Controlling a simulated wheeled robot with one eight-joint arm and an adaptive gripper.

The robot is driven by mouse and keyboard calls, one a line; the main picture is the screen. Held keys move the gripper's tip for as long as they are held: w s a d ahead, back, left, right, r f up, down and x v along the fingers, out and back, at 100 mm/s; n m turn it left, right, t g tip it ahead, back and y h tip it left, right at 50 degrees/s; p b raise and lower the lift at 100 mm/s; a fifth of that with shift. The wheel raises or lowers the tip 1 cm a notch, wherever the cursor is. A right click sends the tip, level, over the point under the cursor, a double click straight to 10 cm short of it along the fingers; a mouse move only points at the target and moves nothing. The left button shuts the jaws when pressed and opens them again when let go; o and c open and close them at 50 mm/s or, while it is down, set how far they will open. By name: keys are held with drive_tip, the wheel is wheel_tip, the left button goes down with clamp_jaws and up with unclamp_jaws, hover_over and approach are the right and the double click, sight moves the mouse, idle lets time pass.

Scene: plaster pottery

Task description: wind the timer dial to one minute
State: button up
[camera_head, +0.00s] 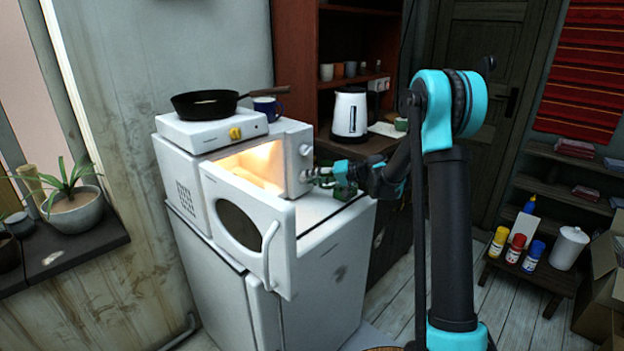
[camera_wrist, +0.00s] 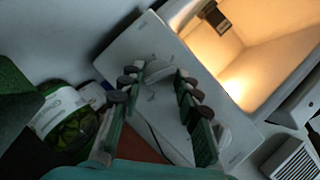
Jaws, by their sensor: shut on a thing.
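The white microwave (camera_head: 236,218) has its door open to the front, and its inside glows warm. Its control panel, right of the opening, carries an upper dial (camera_head: 305,150) and a lower dial (camera_head: 304,175). My gripper (camera_head: 316,174) is at the lower dial, coming from the right. In the wrist view my gripper (camera_wrist: 157,78) has its two green-padded fingers on either side of a pale dial (camera_wrist: 158,70) on the white panel. The fingers partly hide the dial. I cannot read any markings or tell where its pointer stands.
A white hot plate (camera_head: 205,133) with a black pan (camera_head: 207,103) and a blue mug (camera_head: 267,108) stand on top of the microwave. The open door hangs in front of the lit cavity. A kettle (camera_head: 350,113) stands on the shelf behind.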

drive_tip(key=shift+s, duration=0.1)
drive_tip(key=o, duration=1.2)
drive_tip(key=shift+c, duration=0.2)
drive_tip(key=v, duration=1.2)
drive_tip(key=shift+f, duration=0.1)
